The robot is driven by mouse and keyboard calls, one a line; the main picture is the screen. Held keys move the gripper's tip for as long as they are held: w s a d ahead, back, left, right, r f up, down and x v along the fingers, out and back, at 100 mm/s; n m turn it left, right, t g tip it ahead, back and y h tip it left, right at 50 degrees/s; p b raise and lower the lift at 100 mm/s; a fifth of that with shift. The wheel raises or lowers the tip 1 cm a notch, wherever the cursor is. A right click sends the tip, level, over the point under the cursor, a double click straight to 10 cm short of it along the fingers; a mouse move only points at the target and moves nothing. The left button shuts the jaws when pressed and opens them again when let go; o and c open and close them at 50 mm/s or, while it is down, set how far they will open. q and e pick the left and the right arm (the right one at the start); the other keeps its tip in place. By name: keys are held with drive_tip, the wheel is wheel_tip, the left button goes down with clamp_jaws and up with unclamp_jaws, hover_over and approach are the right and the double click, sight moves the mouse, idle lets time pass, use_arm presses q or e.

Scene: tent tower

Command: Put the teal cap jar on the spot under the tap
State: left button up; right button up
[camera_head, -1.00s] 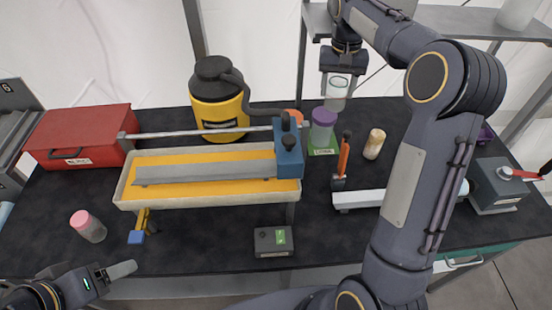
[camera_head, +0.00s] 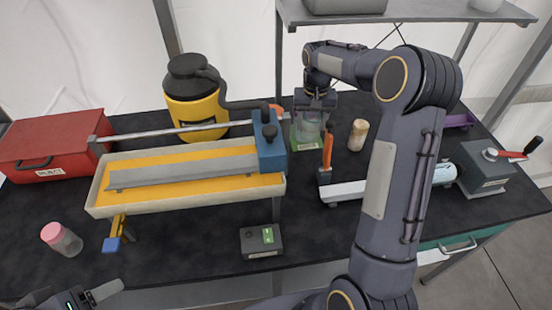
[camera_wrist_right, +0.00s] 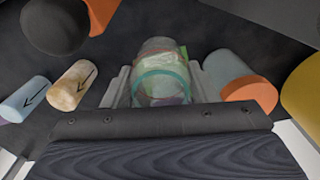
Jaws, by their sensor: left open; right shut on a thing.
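My right gripper (camera_head: 311,108) is shut on a clear jar (camera_wrist_right: 160,75) with a teal band, low at the back of the bench. In the head view the jar (camera_head: 308,130) is over the green pad (camera_head: 306,146); I cannot tell whether it touches the pad. Green and purple show through the jar in the wrist view. The purple-topped jar seen earlier on the pad cannot be made out separately. My left gripper (camera_head: 72,296) is open and empty at the lower left, partly cut off.
A cork-coloured jar (camera_head: 357,135) and an orange-handled tool (camera_head: 327,150) stand right of the pad. An orange-capped jar (camera_wrist_right: 245,85) is close beside the held jar. A blue block (camera_head: 268,142) on the tray (camera_head: 190,203) is at left. A pink-capped jar (camera_head: 62,240) stands front left.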

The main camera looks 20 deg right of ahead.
wheel_tip(320, 180, down, 8)
drive_tip(key=shift+f+p, duration=0.15)
drive_tip(key=shift+p, duration=0.85)
drive_tip(key=shift+f, duration=0.3)
drive_tip(key=shift+f, duration=0.2)
drive_tip(key=o, duration=1)
drive_tip(key=shift+r, duration=0.1)
drive_tip(key=shift+c, duration=0.2)
